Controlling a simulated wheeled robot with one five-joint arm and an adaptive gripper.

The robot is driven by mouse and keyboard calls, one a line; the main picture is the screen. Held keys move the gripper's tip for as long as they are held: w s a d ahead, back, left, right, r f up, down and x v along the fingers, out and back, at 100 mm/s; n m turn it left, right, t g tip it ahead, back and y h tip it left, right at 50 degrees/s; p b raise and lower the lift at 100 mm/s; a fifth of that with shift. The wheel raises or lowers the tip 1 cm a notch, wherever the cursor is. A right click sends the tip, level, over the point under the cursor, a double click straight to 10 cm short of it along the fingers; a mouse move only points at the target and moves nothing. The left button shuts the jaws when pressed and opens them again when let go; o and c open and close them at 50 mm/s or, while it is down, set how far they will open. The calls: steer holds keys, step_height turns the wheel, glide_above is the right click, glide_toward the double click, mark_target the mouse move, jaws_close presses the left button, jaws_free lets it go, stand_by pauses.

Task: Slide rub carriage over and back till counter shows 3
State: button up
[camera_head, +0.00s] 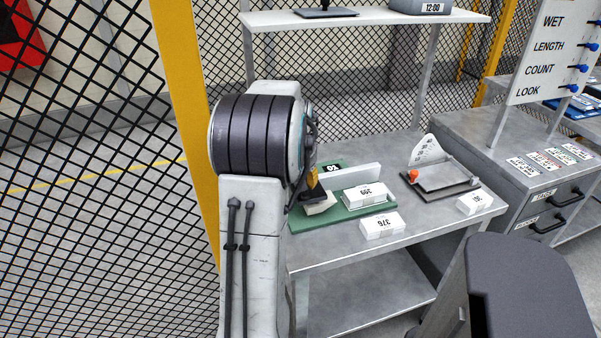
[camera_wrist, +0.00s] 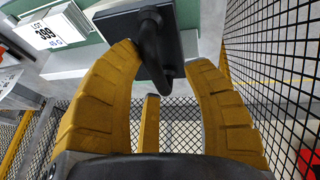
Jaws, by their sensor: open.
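In the wrist view, the rub carriage is a dark block (camera_wrist: 187,18) with a black curved handle (camera_wrist: 152,42). My gripper (camera_wrist: 163,62) is open, its yellow fingers on either side of the handle; I cannot tell whether they touch it. In the head view, my gripper (camera_head: 314,188) is mostly hidden behind my arm, low over the left end of the green base (camera_head: 345,213). A pale piece (camera_head: 320,206) shows beneath it.
A white numbered block (camera_head: 365,194) lies on the green base, with a long pale bar (camera_head: 350,175) behind it. Another block (camera_head: 381,226) lies near the table's front edge. A dark device with an orange knob (camera_head: 413,175) stands to the right. Mesh fencing is close by.

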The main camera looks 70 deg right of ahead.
steer(key=shift+r, duration=0.15)
steer(key=shift+a+r, duration=0.1)
steer(key=shift+r, duration=0.35)
steer(key=w+v, duration=0.1)
steer(key=v, duration=1)
steer(key=shift+s+a, duration=0.2)
steer(key=shift+s, duration=0.3)
steer(key=shift+f, duration=0.15)
